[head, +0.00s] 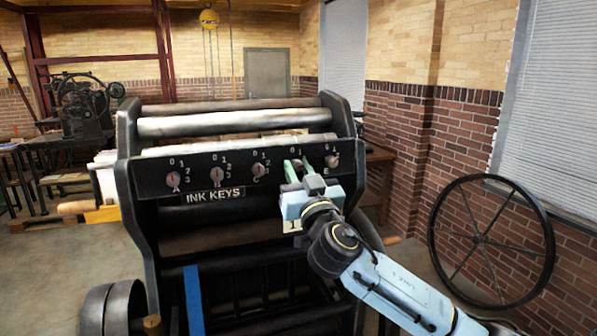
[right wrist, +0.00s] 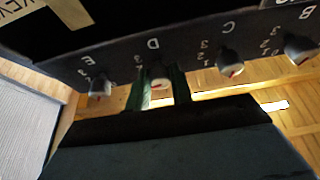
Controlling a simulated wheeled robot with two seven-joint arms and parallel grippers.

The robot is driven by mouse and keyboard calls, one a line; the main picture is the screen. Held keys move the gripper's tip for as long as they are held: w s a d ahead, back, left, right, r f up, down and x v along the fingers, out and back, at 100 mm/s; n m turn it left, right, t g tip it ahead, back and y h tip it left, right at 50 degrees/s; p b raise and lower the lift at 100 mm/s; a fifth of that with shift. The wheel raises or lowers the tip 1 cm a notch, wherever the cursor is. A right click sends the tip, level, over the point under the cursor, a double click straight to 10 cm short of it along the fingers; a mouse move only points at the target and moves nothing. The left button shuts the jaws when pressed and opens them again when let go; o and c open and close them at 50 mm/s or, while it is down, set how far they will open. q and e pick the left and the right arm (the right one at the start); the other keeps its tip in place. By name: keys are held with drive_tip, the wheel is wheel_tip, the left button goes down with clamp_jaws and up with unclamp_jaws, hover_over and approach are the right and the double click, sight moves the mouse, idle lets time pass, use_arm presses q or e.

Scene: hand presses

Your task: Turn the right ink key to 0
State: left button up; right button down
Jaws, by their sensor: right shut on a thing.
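The ink key panel (head: 225,166) carries a row of grey knobs lettered A to E, each with numbers around it. The rightmost, key E (head: 332,160), shows free of the gripper in the head view; it is also at the left in the right wrist view (right wrist: 100,88). My right gripper (head: 299,167) is at key D, just left of E. In the right wrist view its green fingers (right wrist: 160,88) stand on both sides of key D (right wrist: 158,72) and are shut on it. The gripper partly hides key D in the head view. My left gripper is out of view.
Keys A (head: 173,179), B (head: 216,175) and C (head: 259,170) sit further left on the panel. The press's dark side frame (head: 343,125) rises at the right end. A large spoked wheel (head: 490,240) stands by the brick wall.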

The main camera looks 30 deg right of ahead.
drive_tip(key=shift+n, duration=0.5)
drive_tip(key=n+y, duration=0.1)
drive_tip(key=n, duration=0.2)
drive_tip(key=shift+d+y+p, duration=0.1)
drive_tip(key=shift+y+p, duration=0.2)
drive_tip(key=shift+y, duration=0.1)
drive_tip(key=n+y+p, duration=0.1)
drive_tip(key=n+y, duration=0.1)
drive_tip(key=n, duration=0.1)
drive_tip(key=shift+d+r+n+p, duration=0.1)
drive_tip(key=shift+r+n+p, duration=0.05)
drive_tip(key=shift+n+p, duration=0.2)
drive_tip(key=n+y+p, duration=0.1)
drive_tip(key=n+p, duration=0.1)
drive_tip(key=n, duration=0.1)
drive_tip(key=n+g+y+p, duration=0.1)
drive_tip(key=n+p, duration=0.2)
drive_tip(key=n+g+y+p, duration=0.1)
drive_tip(key=n+p, duration=0.1)
drive_tip(key=n, duration=0.1)
drive_tip(key=shift+s+d+r+y, duration=0.1)
drive_tip(key=shift+d+r+y, duration=0.05)
drive_tip(key=shift+r+y, duration=0.15)
drive_tip(key=shift+f+n+g+p, duration=0.1)
drive_tip(key=shift+n+g+p, duration=0.3)
drive_tip(key=shift+n+p, duration=0.4)
drive_tip(key=shift+n+g+y+p, duration=0.3)
drive_tip(key=shift+n, duration=0.65)
